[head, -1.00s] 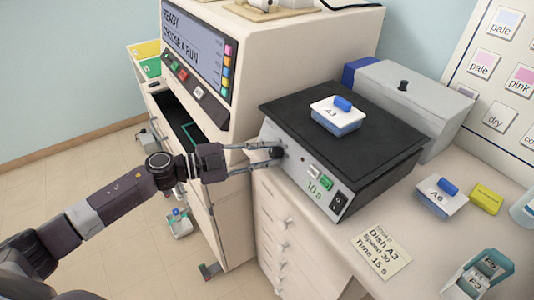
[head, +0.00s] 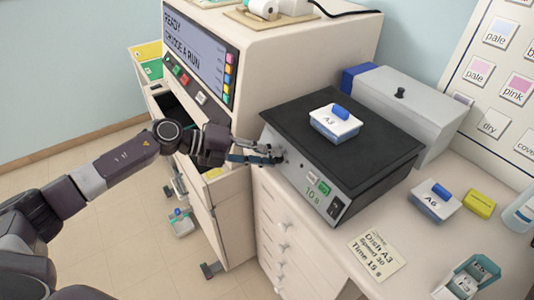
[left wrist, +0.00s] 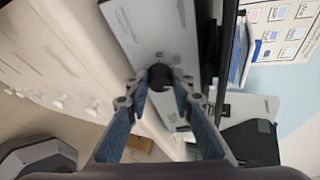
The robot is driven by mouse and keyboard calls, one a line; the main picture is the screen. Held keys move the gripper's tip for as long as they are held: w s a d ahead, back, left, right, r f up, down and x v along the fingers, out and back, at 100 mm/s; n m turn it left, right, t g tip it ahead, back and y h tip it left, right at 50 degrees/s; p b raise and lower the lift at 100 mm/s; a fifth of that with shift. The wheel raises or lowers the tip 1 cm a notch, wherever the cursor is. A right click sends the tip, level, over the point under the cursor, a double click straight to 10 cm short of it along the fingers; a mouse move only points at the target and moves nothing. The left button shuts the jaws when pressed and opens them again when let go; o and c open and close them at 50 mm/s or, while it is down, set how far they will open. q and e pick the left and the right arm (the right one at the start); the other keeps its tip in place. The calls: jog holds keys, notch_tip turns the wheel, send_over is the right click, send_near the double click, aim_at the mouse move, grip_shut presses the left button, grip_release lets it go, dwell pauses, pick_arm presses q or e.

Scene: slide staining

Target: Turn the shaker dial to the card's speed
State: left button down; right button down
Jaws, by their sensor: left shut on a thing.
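The shaker (head: 285,175) is a grey box with a black top on the bench. Its dark round dial (left wrist: 160,77) is on the front panel, between my fingertips in the left wrist view. My left gripper (head: 275,155) is shut on the dial, and its fingers hide most of it in the head view. The dial's pointer and scale cannot be read. The card (head: 376,256) lies on the bench before the shaker and reads "Dish A3, Speed 30, Time 15 s". My right gripper is not in view.
Dish A3 (head: 335,123) sits on the shaker top. Below the dial's right are a green button (head: 324,187), a "10 s" label and a black switch (head: 335,207). Dish A6 (head: 435,202) stands at right. A cabinet with a screen (head: 200,50) stands close left of the gripper.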

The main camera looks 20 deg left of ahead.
pick_arm(q)
jog(key=m, duration=0.1)
jog(key=m+y+p, duration=0.1)
jog(key=m, duration=0.1)
jog(key=m+y+p, duration=0.1)
jog(key=m, duration=0.1)
jog(key=shift+d+r, duration=0.15)
jog(key=shift+r, duration=0.15)
jog(key=shift+s+d+m+y+p, duration=0.15)
jog(key=shift+m+y+p, duration=0.55)
jog(key=shift+m, duration=1.1)
jog(key=c, duration=1.7)
grip_release()
jog(key=shift+o, duration=0.2)
jog(key=shift+a+r, duration=0.15)
jog(key=shift+a, duration=0.05)
jog(key=v, duration=1.1)
jog(key=shift+r, duration=0.35)
